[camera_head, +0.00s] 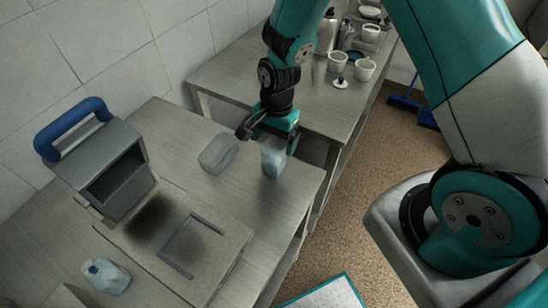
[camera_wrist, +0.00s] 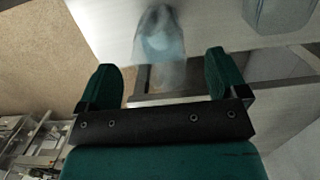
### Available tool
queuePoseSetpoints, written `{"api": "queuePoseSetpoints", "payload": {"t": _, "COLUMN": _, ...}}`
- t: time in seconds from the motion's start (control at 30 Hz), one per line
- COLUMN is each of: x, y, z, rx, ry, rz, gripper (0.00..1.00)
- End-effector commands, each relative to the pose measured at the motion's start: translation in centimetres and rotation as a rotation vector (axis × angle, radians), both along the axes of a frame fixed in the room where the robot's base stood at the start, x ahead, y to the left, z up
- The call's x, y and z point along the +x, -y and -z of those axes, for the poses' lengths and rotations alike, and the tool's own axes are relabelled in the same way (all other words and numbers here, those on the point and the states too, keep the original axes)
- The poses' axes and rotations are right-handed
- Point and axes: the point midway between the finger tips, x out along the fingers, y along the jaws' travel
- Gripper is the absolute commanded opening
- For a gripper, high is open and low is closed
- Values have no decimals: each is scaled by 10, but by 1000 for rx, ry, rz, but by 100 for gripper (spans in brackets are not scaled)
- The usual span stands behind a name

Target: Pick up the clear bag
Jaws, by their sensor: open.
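The clear bag (camera_head: 273,163) is a pale, bluish, see-through item standing on the grey table near its right edge. In the wrist view the bag (camera_wrist: 160,38) is blurred and lies ahead of the gap between the fingers. My gripper (camera_head: 276,138) is just above the bag in the head view and hides its top. In the wrist view my gripper (camera_wrist: 161,80) is open, with its two green fingers spread and nothing between them. I cannot tell whether the fingers touch the bag.
A clear boxy container (camera_head: 218,153) stands left of the bag; it also shows in the wrist view (camera_wrist: 278,14). A grey machine with a blue handle (camera_head: 105,160) stands at left. A small bottle (camera_head: 107,276) is in front. Cups (camera_head: 365,69) stand on the back table.

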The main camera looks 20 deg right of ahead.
Motion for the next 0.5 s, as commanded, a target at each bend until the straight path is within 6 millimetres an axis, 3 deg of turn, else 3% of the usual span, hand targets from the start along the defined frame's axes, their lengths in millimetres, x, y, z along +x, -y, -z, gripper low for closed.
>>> {"api": "queuePoseSetpoints", "payload": {"t": 0.5, "x": -1, "y": 0, "z": 50, "rx": 0, "ry": -2, "rz": -1, "gripper": 92}}
